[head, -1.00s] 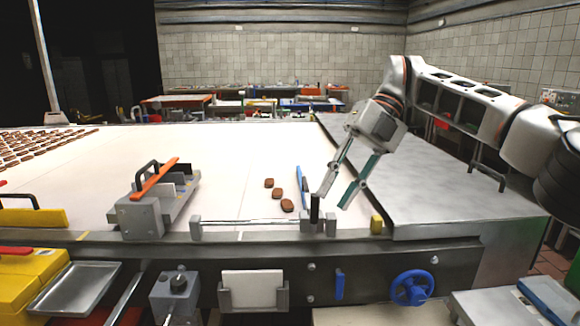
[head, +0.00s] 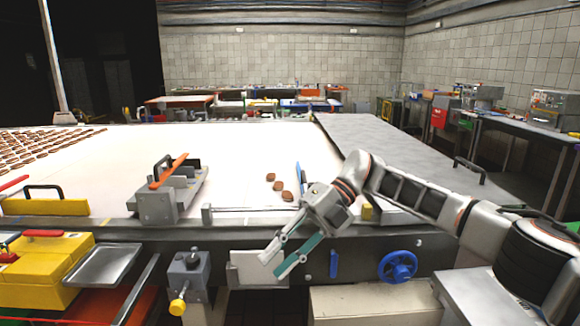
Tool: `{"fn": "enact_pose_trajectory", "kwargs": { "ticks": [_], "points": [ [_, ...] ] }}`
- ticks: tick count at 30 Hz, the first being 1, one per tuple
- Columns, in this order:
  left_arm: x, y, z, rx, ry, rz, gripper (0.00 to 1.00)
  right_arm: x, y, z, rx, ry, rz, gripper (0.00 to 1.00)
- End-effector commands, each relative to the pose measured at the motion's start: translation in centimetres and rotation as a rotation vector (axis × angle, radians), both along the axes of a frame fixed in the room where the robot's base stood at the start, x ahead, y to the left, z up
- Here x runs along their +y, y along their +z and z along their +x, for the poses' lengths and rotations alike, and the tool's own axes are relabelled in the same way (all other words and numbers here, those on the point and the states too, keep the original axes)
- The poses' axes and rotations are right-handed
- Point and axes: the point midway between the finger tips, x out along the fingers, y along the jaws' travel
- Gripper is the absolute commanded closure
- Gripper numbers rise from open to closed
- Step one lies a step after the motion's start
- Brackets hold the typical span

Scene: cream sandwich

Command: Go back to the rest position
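My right gripper (head: 277,266) hangs in front of the conveyor's front edge, over a white plate on its front panel. Its two fingers are parted and nothing shows between them. My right arm comes in from the right and is bent low over the front edge. My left gripper and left arm are not in the head view. Three brown cookies (head: 278,186) lie on the white conveyor belt (head: 235,170) behind my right gripper. A blue-handled tool (head: 299,178) stands beside them, its lower part hidden by my gripper.
A grey device with an orange bar (head: 160,205) stands on the conveyor edge. A blue handwheel (head: 397,266) sits on the front panel. At the left are a yellow box (head: 45,275) and a metal tray (head: 103,264). Many cookies (head: 40,145) lie at the far left.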

Motion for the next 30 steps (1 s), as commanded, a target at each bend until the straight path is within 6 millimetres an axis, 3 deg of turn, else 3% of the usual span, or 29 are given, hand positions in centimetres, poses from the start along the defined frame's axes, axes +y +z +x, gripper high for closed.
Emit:
{"fn": "enact_pose_trajectory", "kwargs": {
  "ticks": [1,6,12,15,23,30],
  "points": [
    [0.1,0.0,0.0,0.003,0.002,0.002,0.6,1.6,-1.3,-1.3,0.027,0.006,0.062,0.74],
    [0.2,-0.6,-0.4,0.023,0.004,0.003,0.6,6.6,-3.5,-4.6,0.103,-0.034,0.289,0.74],
    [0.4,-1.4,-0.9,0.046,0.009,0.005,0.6,10.7,-4.2,-7.4,0.218,-0.167,0.538,0.74],
    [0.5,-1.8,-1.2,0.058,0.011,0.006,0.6,11.7,-4.1,-8.0,0.285,-0.266,0.649,0.74],
    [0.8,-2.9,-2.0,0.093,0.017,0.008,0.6,11.2,-4.5,-7.5,0.479,-0.603,0.871,0.74],
    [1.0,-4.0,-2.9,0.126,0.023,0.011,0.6,6.7,-8.1,-5.9,0.674,-0.989,0.97,0.74]
  ]
}}
